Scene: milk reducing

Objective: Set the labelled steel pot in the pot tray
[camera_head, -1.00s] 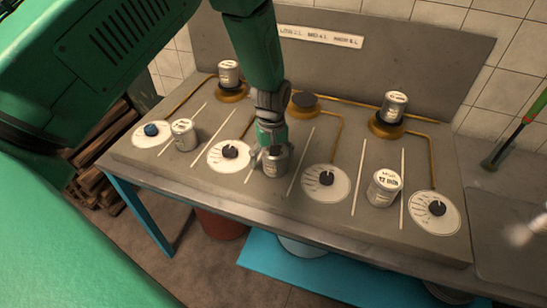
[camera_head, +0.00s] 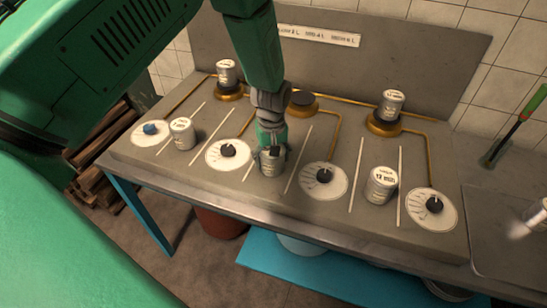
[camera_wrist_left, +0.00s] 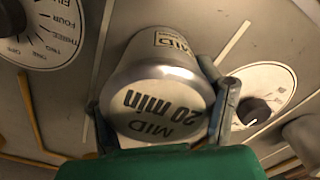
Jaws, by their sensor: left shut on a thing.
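A steel pot (camera_head: 272,163) is between the fingers of my left gripper (camera_head: 271,146), at the front middle of the grey worktop. In the left wrist view, the pot (camera_wrist_left: 160,95) shows large "MID 20 min" lettering on the end facing the camera and a small "MID" label on its side. The left gripper (camera_wrist_left: 160,125) is shut on it, with one finger on each side. I cannot tell whether the pot touches the worktop. No pot tray can be picked out for certain.
Other labelled pots stand front left (camera_head: 182,133) and front right (camera_head: 381,185). Pots also sit on the left burner (camera_head: 229,92) and right burner (camera_head: 384,124); the middle burner (camera_head: 303,103) is bare. Dials and white strips lie between. A pale, unclear object (camera_head: 531,218) shows far right.

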